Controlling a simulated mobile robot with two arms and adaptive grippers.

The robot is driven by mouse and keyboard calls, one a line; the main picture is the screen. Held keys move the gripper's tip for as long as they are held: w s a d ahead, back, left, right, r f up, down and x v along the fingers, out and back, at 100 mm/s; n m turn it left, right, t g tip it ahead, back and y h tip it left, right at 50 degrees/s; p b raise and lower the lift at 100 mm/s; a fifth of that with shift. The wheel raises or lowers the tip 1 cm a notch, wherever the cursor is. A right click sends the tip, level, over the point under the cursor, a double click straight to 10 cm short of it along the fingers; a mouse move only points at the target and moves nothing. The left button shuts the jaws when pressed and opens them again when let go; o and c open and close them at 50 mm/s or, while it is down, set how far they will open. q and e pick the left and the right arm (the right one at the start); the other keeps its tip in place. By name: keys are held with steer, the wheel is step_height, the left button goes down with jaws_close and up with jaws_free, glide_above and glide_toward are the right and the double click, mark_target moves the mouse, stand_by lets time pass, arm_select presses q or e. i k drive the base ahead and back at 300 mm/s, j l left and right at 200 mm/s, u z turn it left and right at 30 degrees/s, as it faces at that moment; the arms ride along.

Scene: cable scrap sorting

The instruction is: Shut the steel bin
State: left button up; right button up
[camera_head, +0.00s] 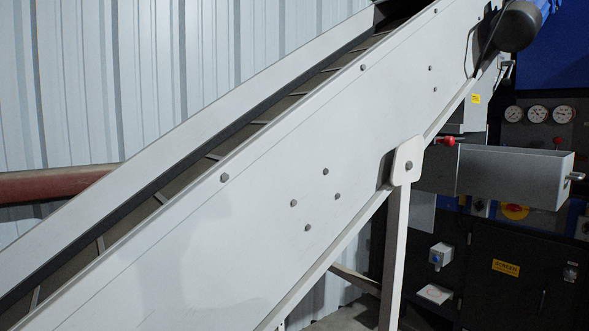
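A grey metal box shaped like a drawer (512,178) juts out at the right, behind the conveyor's support leg. It looks like the steel bin, standing pulled out from the dark machine. A small handle (575,176) sticks out from its right end face. Its left end is partly hidden behind the conveyor frame and leg, and I cannot see what is inside it. Neither of my grippers is in view.
A large white inclined conveyor (250,205) fills the middle, with its leg (394,255) left of the box. A red-handled lever (447,141) sits just above the box. A black cabinet (515,280) stands below, gauges (537,114) above. A red pipe (55,184) runs at left.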

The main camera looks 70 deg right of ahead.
mark_target(541, 179)
steer(key=z, duration=3.7)
steer(key=i+l+z, duration=0.15)
steer(key=k+j, duration=0.05)
